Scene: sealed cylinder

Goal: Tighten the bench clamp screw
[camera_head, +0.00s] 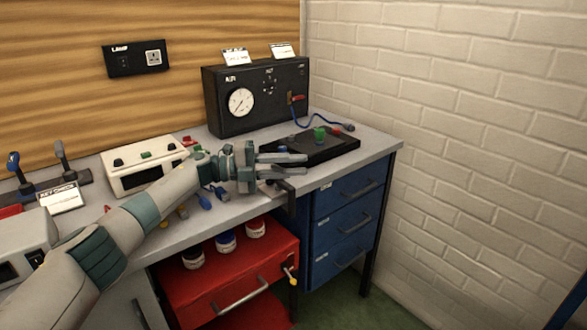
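A dark clamp (290,198) sits at the front edge of the bench, with part of it hanging down over the edge. Its screw cannot be made out clearly. My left gripper (306,164) reaches in from the left over the bench, just above and behind the clamp. Its two fingers point right, with a gap between them and nothing visible in it. It seems apart from the clamp, though the fingers cover part of the area behind it. My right gripper is not in view.
A black gauge box (222,100) stands at the back, with a blue hose (314,124). A black tray (345,145) lies right of my fingers. A red drawer unit (195,300) with a yellow-tipped part (290,270) and blue drawers (340,219) are below. A white instrument (140,181) stands left.

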